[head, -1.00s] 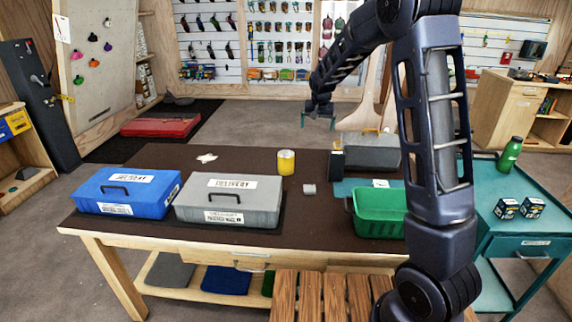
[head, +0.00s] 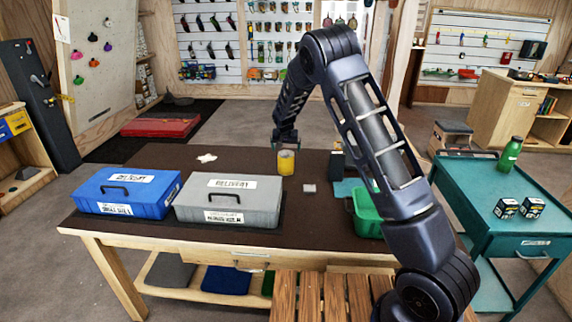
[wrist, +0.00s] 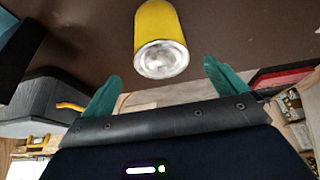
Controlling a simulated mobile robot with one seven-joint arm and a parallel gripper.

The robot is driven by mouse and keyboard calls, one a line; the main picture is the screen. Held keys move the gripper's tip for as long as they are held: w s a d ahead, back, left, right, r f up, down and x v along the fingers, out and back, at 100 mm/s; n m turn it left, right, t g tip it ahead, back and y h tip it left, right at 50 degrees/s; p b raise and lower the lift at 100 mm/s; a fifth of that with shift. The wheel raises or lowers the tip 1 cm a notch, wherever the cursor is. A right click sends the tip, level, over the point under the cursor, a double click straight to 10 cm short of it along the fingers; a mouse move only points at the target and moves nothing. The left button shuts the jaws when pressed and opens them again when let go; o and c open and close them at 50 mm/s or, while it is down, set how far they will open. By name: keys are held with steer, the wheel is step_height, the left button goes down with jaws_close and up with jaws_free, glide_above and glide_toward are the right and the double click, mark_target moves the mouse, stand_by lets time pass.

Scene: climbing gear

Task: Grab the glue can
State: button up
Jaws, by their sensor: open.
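The glue can is a yellow cylinder (head: 286,163) with a pale top, standing upright on the dark brown table (head: 140,226). In the wrist view the can (wrist: 160,32) shows with its silvery round end toward me, ahead of and between the two green fingers. My gripper (wrist: 163,82) is open and empty, with a gap between its fingertips and the can. In the head view my gripper (head: 286,145) is at the can's top edge, partly overlapping it in the picture.
A blue case (head: 125,193) and a grey case (head: 228,202) stand left of the can. A black holder (head: 337,163) and a green bin (head: 366,216) stand to its right. A small grey block (head: 309,188) lies nearby.

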mark_target(286, 153)
steer(key=shift+x, duration=3.95)
steer(key=shift+w+a+r, duration=0.1)
steer(key=shift+r, duration=0.05)
steer(key=c, duration=1.4)
steer(key=shift+c, duration=0.2)
steer(key=shift+r, duration=0.1)
